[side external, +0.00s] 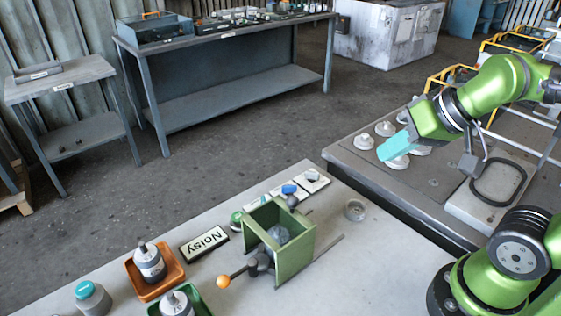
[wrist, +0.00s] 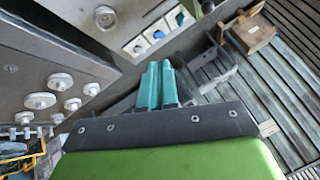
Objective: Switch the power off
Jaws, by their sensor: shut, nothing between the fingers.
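A row of small white plates lies on the near table behind the green housing. One plate carries a blue knob (side external: 289,189), and the end plate (side external: 312,179) has a small pale and dark part on it. The row also shows at the top of the wrist view, with the blue knob (wrist: 158,34) in its middle. I cannot tell which part is the power switch. The open-fronted green housing (side external: 293,256) holds a grey round part, with an orange-balled lever (side external: 223,282) beside it. My gripper (side external: 391,149), with teal fingers (wrist: 158,68), is shut, empty and raised, apart from the plates.
Several pale discs (side external: 397,162) sit on the neighbouring bench.

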